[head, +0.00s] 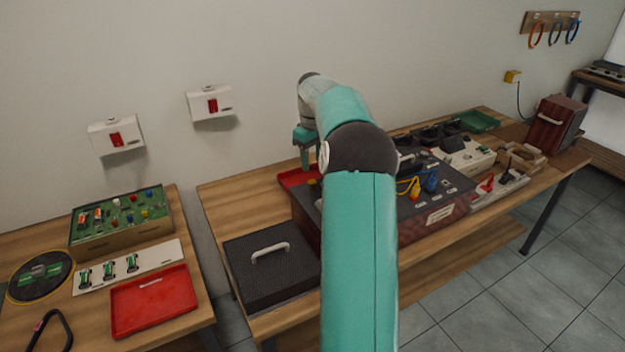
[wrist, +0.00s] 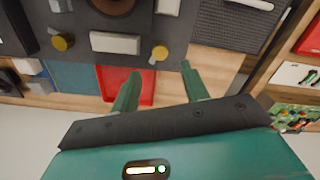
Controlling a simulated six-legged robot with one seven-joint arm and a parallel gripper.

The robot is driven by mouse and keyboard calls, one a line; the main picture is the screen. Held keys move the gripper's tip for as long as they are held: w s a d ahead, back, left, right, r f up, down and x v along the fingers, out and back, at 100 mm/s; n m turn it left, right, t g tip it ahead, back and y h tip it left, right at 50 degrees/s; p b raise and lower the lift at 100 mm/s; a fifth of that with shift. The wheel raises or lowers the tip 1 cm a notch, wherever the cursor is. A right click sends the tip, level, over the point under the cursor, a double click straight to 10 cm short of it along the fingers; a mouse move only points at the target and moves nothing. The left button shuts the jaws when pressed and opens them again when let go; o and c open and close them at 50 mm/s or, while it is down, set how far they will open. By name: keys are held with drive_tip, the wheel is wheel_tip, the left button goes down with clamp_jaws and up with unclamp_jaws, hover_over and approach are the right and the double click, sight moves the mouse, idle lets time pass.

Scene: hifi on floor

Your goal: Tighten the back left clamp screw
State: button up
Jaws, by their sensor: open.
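The hi-fi unit (head: 440,190) has a dark top and reddish-brown sides and stands on the wooden bench. In the wrist view its top panel (wrist: 130,65) carries two brass knobs. The knob by the unit's back left corner, seemingly the back left clamp screw (wrist: 160,52), lies just beyond the gap between my fingertips. It also shows as a small yellow knob in the head view (head: 312,182). The other brass knob (wrist: 62,42) is farther left in the wrist view. My gripper (wrist: 161,70) is open and empty, also visible in the head view (head: 305,166). Contact with the screw cannot be told.
A red tray (wrist: 115,88) lies behind the unit. A black cover with a handle (head: 260,285) stands left of it. A white block (wrist: 115,42) sits between the knobs. My arm hides part of the unit in the head view. The wall is close behind.

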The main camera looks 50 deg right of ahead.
sight(312, 181)
wheel_tip(312, 181, down, 8)
drive_tip(key=shift+r, duration=0.1)
drive_tip(key=c, duration=1)
